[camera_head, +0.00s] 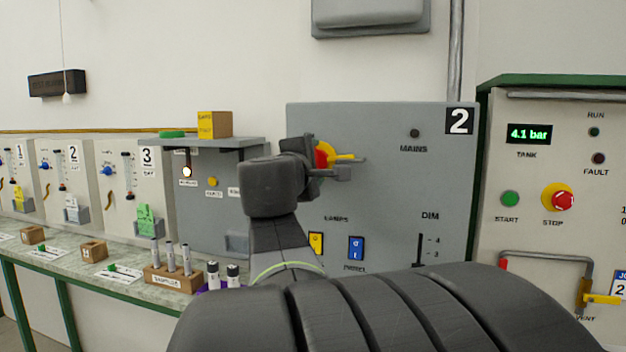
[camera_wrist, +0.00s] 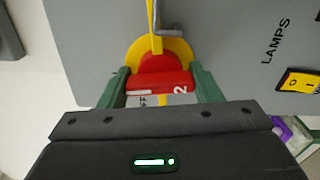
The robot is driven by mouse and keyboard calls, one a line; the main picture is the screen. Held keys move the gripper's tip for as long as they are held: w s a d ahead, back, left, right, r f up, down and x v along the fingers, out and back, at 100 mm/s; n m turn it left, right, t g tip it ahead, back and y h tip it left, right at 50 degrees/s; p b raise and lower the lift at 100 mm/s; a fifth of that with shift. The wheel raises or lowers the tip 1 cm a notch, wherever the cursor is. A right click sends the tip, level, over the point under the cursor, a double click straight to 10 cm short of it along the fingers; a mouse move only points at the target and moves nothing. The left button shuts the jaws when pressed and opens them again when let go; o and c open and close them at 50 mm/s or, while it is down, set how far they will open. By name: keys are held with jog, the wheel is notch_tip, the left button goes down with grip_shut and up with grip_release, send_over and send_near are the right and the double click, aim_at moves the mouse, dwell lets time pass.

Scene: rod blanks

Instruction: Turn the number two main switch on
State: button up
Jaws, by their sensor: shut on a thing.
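The number two panel (camera_head: 380,200) is a grey cabinet with a black "2" plate in the head view. Its main switch has a red handle (camera_head: 321,156) on a yellow round plate (camera_head: 330,150), partly hidden by my gripper (camera_head: 345,166). Part of a label reading "FF" shows beside the handle. The MAINS lamp (camera_head: 414,133) looks dark.
A pump panel (camera_head: 550,150) with start and stop buttons stands at the right. A bench with a wooden sample rack (camera_head: 173,279) runs along the left.

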jog(key=shift+f+m+b, duration=0.2)
jog(key=shift+m+b, duration=0.7)
jog(key=shift+b, duration=0.1)
jog(key=shift+r, duration=0.1)
jog(key=o, duration=1.4)
jog(key=b+v, duration=0.1)
jog(key=v, duration=1.3)
jog(key=shift+r, duration=0.1)
jog(key=shift+w, duration=0.15)
jog(key=p+x, duration=0.1)
jog(key=x, duration=1.2)
jog(key=shift+w+d, duration=0.15)
jog(key=shift+w, duration=0.2)
